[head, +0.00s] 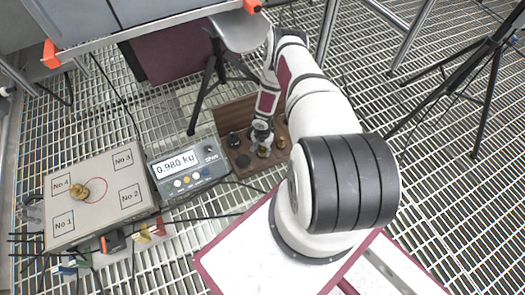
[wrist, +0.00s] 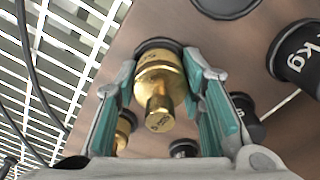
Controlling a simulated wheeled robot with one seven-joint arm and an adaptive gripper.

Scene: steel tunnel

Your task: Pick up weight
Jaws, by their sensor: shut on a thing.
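My gripper (head: 262,138) points down over a brown wooden board (head: 225,113). In the wrist view its teal-padded fingers (wrist: 165,105) are shut on a brass weight (wrist: 160,80) with a narrow knob. The weight shows in the head view just below the fingers (head: 263,152). I cannot tell whether its base touches the board. A second brass weight (head: 281,142) stands to the right; in the wrist view it is partly hidden behind the left finger (wrist: 124,128). Black weights (head: 234,140) (wrist: 300,55) stand on the board nearby.
A scale with a grey platform (head: 95,212) marked with numbered squares stands at left, with a brass weight (head: 79,190) near No 4. Its display (head: 176,163) reads 0.980 kg. Cables cross the grating floor. A black tripod (head: 470,75) stands at right.

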